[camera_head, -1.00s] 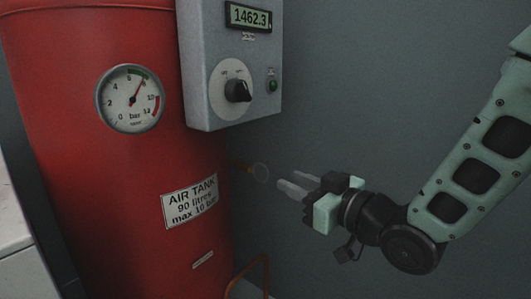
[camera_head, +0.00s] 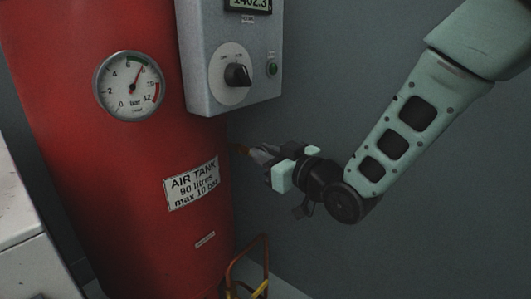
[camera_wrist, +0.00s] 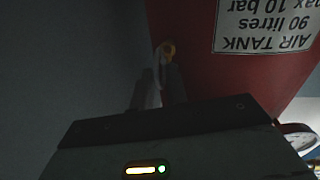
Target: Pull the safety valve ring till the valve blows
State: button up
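The red air tank (camera_head: 120,190) fills the left of the head view. Its brass safety valve (camera_head: 240,148) sticks out from the tank's right side; in the wrist view the brass end (camera_wrist: 167,48) shows just beyond the fingertips. My gripper (camera_head: 259,154) is right at the valve, its fingers pointing left toward the tank. In the wrist view a narrow gap shows between the two dark fingers (camera_wrist: 158,85), with a pale strip in it. The pull ring is not clearly seen now; the fingers cover its place. I cannot tell if they touch it.
A grey control box (camera_head: 230,60) with a knob and green button hangs above my gripper. A pressure gauge (camera_head: 129,86) on the tank reads roughly 7 bar.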

grip_shut()
jog(key=shift+s+d, duration=0.15)
jog(key=shift+d, duration=0.2)
jog(key=shift+o, duration=2.2)
grip_release()
